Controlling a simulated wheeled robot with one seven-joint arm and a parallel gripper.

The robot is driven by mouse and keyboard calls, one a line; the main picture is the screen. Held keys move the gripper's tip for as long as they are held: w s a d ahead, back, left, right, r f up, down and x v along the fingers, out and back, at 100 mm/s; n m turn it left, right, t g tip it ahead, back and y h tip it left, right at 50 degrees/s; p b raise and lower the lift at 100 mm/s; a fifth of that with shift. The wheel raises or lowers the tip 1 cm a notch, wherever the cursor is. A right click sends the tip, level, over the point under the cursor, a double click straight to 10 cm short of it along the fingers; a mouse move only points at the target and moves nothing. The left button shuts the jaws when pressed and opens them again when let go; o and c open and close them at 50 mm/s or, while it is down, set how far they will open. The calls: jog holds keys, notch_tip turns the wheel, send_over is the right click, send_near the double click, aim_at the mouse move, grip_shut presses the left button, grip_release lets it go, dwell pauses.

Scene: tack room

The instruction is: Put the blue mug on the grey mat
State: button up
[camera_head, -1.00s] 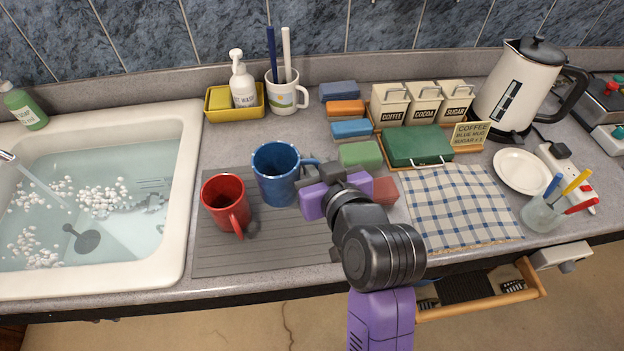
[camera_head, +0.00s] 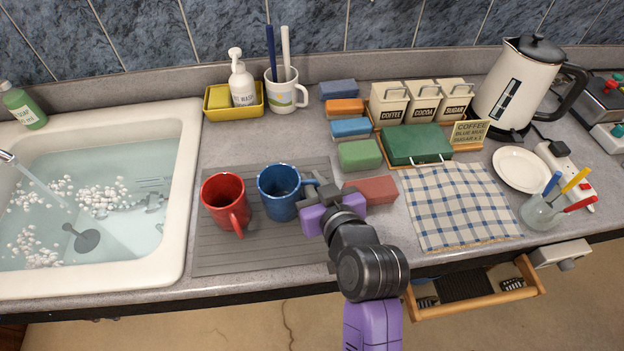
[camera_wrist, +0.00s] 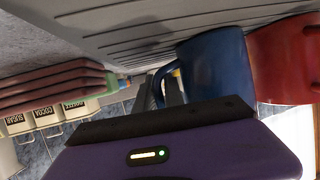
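The blue mug (camera_head: 279,196) is upright at the grey ribbed mat (camera_head: 240,256), just right of the red mug (camera_head: 225,203). Its base looks on or very close to the mat; I cannot tell if it bears its weight there. Its handle points right, towards my gripper (camera_head: 321,194), which is shut on the handle. In the wrist view the blue mug (camera_wrist: 218,68) shows next to the red mug (camera_wrist: 283,62), with its handle at my fingers (camera_wrist: 163,88). The fingers partly hide the handle.
The red mug stands close on the left, with a narrow gap. A red-brown block (camera_head: 372,190) and a green block (camera_head: 359,154) lie right of and behind my gripper. A checked cloth (camera_head: 459,205) is farther right; the sink (camera_head: 186,180) is left. The mat's front strip is clear.

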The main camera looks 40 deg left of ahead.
jog(key=shift+o, duration=1.4)
jog(key=shift+r, duration=0.25)
jog(key=b+v, duration=0.1)
jog(key=v, duration=1.1)
jog(key=shift+f, duration=0.1)
